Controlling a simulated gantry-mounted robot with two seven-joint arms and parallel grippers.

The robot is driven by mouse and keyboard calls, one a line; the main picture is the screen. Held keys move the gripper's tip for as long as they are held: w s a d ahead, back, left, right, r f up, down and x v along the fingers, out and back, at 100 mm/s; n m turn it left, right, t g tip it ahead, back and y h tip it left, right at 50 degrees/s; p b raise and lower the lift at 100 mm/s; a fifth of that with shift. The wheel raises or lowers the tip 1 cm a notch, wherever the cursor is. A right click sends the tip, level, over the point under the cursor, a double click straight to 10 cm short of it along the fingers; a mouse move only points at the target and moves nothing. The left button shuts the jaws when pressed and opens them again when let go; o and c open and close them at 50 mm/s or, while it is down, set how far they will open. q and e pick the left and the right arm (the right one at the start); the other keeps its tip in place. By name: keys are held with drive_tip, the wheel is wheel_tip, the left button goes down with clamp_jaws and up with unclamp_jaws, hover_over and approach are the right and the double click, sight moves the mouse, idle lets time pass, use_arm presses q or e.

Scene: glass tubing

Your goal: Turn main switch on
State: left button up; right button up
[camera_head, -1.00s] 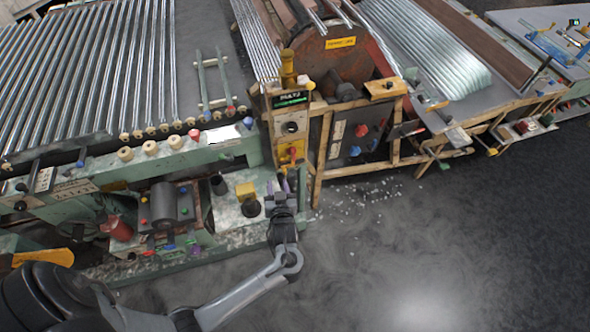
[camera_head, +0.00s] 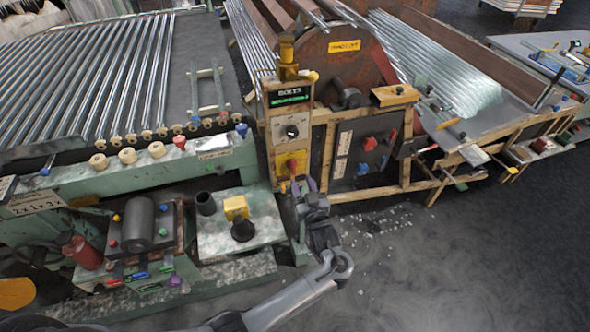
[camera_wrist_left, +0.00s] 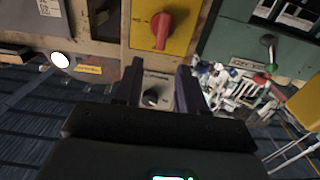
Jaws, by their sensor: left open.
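A red rotary switch (camera_head: 291,164) sits on a yellow plate (camera_head: 283,172) low on the narrow control post. In the left wrist view the red switch (camera_wrist_left: 163,29) and yellow plate (camera_wrist_left: 183,38) are at the top, beyond the fingertips. My left gripper (camera_head: 303,187) is open and empty, just below and right of the switch in the head view. In the wrist view its two dark fingers (camera_wrist_left: 158,78) stand apart, with a black knob (camera_wrist_left: 151,97) visible between them. I see no contact with the switch. My right gripper is not in view.
Above the switch, the post carries a black knob (camera_head: 292,131) and a green-lit display (camera_head: 290,95). A wooden-framed panel (camera_head: 365,145) with red and blue knobs stands to the right. A green machine bench (camera_head: 240,218) is to the left. The floor at the lower right is open.

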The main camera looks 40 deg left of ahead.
sight(294, 165)
use_arm(q)
drive_tip(key=b+x, duration=0.1)
drive_tip(key=x, duration=0.7)
clamp_jaws()
